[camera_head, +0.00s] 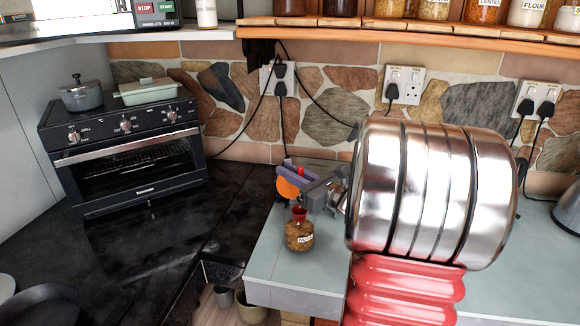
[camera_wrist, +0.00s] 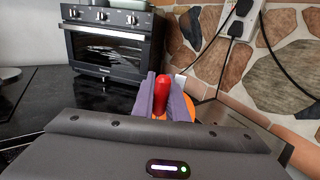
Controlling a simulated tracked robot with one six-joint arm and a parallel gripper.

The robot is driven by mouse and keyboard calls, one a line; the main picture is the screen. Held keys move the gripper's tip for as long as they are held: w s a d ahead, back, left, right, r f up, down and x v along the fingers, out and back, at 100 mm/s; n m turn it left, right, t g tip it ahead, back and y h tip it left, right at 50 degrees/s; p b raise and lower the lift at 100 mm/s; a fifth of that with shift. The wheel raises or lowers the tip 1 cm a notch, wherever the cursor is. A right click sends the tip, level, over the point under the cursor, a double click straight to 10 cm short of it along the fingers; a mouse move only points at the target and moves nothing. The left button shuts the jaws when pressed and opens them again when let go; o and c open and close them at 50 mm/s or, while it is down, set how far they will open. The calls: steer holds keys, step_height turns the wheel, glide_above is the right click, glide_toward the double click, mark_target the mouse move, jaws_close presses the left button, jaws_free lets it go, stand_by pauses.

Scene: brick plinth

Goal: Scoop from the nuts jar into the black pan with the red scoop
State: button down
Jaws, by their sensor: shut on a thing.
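The nuts jar (camera_head: 299,238), a small round jar of brown nuts with a label, stands on the grey-green counter. The red scoop (camera_head: 299,214) shows at the jar's mouth; whether its lower end is inside the jar is not clear. My gripper (camera_head: 294,185), with purple and orange fingers, is just above the jar. It is shut on the scoop, whose red handle (camera_wrist: 161,96) stands between the purple fingers in the wrist view. The black pan (camera_head: 40,305) lies at the lower left of the head view, partly cut off.
A black oven (camera_head: 125,150) with a grey pot (camera_head: 82,96) and a lidded dish (camera_head: 148,91) on top stands at the back left. The dark counter (camera_head: 140,240) in front of it is clear. A stone wall with sockets (camera_head: 404,85) is behind my arm. A shelf of jars runs above.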

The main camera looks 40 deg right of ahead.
mark_target(290, 206)
steer(key=shift+f, duration=4.4)
steer(key=shift+s+a+f, duration=0.1)
steer(key=shift+f, duration=0.15)
steer(key=shift+r, duration=2.1)
step_height(290, 206, up, 10)
steer(key=shift+r, duration=0.2)
